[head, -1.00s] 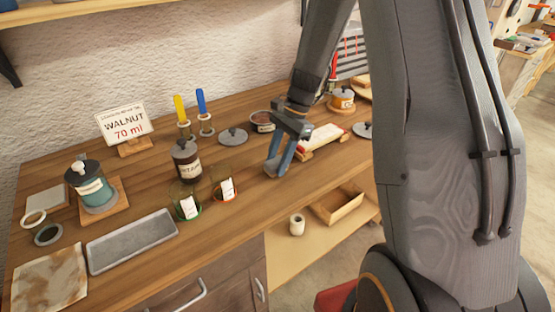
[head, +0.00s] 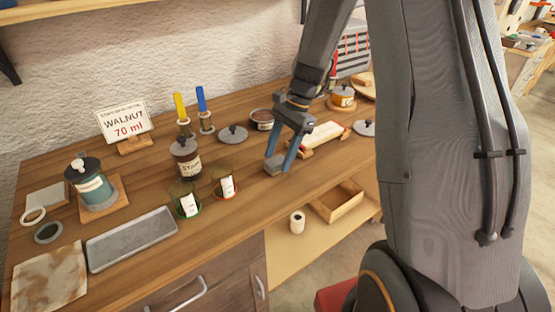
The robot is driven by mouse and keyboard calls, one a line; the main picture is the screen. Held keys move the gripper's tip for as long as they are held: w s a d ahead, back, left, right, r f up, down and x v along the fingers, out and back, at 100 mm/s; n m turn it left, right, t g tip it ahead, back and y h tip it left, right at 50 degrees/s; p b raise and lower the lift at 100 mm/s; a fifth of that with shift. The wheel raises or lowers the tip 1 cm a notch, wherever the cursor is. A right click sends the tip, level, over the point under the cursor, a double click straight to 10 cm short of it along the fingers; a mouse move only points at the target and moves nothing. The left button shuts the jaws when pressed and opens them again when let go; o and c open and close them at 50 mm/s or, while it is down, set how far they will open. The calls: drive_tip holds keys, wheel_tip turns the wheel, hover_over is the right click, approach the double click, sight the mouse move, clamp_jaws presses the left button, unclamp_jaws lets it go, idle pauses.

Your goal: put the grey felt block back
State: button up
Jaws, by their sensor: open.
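The grey felt block (head: 275,166) is a small grey piece on the wooden bench top, near the front edge in the head view. My gripper (head: 279,159) points down over it, with its blue fingers apart and the tips on either side of the block or just above it. From this angle I cannot tell whether a finger touches the block. The fingers partly cover it.
Left of the block stand two glasses with white labels (head: 227,186) and a dark stain jar (head: 186,160). A cream block on a wooden rest (head: 322,135) is close on the right. A grey tray (head: 131,238) lies at front left.

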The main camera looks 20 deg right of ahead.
drive_tip(key=b+v, duration=0.2)
drive_tip(key=v, duration=0.7)
drive_tip(key=s+a+f+n+t+h, duration=0.1)
drive_tip(key=s+a+f+n+h, duration=0.1)
drive_tip(key=s+n, duration=0.5)
drive_tip(key=s+a+f+n+t+h, duration=0.1)
drive_tip(key=s+a+f+n+h, duration=0.1)
drive_tip(key=s+n, duration=0.5)
drive_tip(key=s+f, duration=0.1)
drive_tip(key=s, duration=0.3)
drive_tip(key=shift+s+a+f+n, duration=0.2)
drive_tip(key=shift+s+f+n, duration=0.1)
drive_tip(key=shift+s+f, duration=0.1)
drive_tip(key=shift+c, duration=0.5)
